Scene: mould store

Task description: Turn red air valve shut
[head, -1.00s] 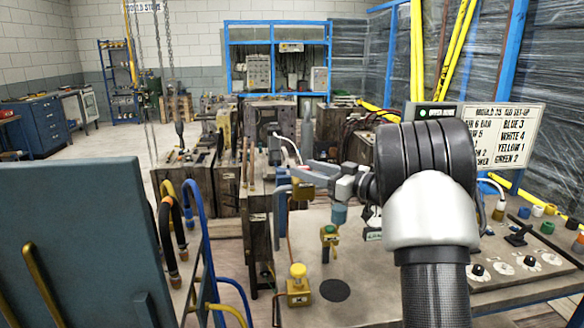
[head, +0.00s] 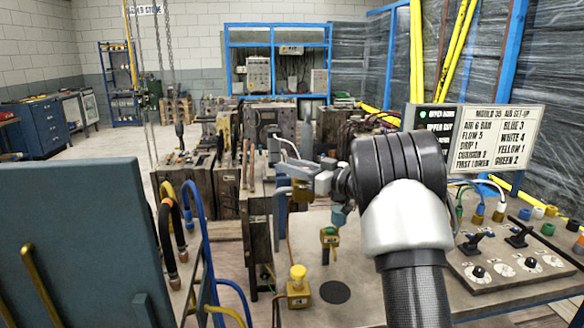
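I cannot make out a red valve handle in the head view; my arm covers part of the bench. My gripper (head: 292,180) is over the bench's left part, fingers pointing left, beside a grey upright pipe (head: 281,220). A small brass-coloured part (head: 303,193) shows at the fingers; I cannot tell whether they touch it. The finger gap is too small to judge. Below stand a brass valve with a yellow knob (head: 298,273) and a brass fitting with a green top (head: 329,236).
A sign (head: 494,140) lists mould 35 air settings. A panel (head: 510,265) with black levers and dials is at right. A blue-grey board (head: 80,245) stands at left, with hoses (head: 190,215) beside it. Mould blocks (head: 270,125) fill the back. A black disc (head: 335,291) marks the open bench front.

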